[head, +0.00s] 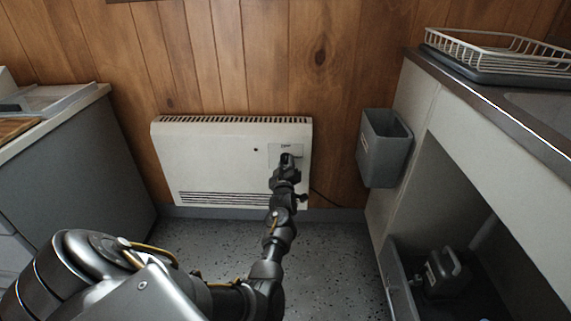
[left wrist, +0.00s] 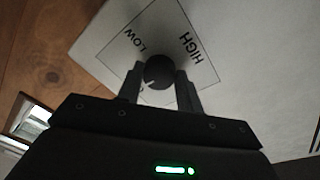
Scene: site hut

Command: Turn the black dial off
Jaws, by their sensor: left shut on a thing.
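The black dial (left wrist: 158,70) sits on a pale square panel in the left wrist view, with the words LOW and HIGH printed around it. A small white mark on the dial points to the lower left of that picture, where the lettering is mostly hidden. My left gripper (left wrist: 158,82) is shut on the dial, one finger on each side. In the head view my left gripper (head: 287,160) reaches the upper right of the white wall heater (head: 205,160) and hides the dial. My right gripper is not in view.
A grey bin (head: 384,150) hangs on the cabinet side, right of the heater. A wire rack (head: 500,50) stands on the right counter. A grey canister (head: 443,270) sits in the open space below. A grey cabinet (head: 80,180) stands left. Speckled floor (head: 335,260) is clear.

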